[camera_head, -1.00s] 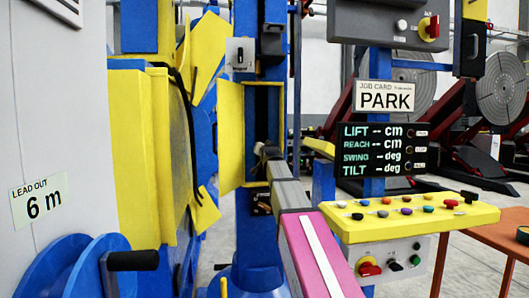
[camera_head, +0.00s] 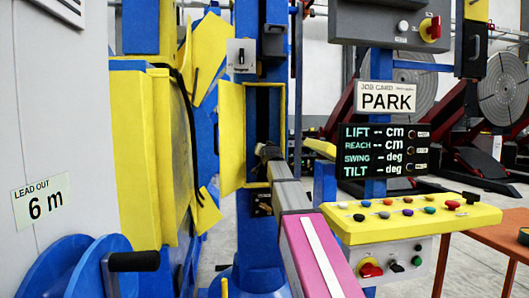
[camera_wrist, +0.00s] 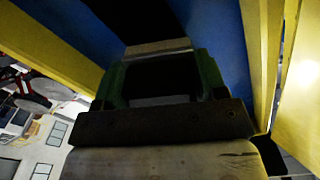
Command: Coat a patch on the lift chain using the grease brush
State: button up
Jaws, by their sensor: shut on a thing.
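The blue column (camera_head: 250,215) has a tall opening with a yellow frame and a yellow door (camera_head: 231,135) swung open to the left. The inside is dark; the lift chain cannot be made out. My gripper (camera_head: 267,152) is at the lower part of this opening, small and partly in shadow. Contact with the chain cannot be told.
A yellow button console (camera_head: 410,216) stands close right of my arm, below a display (camera_head: 383,150) and a PARK card (camera_head: 387,98). Left are a yellow-edged cabinet (camera_head: 130,160) and a blue reel (camera_head: 75,265). An orange table (camera_head: 490,236) is at far right.

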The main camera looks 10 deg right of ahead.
jog(key=shift+w, duration=0.9)
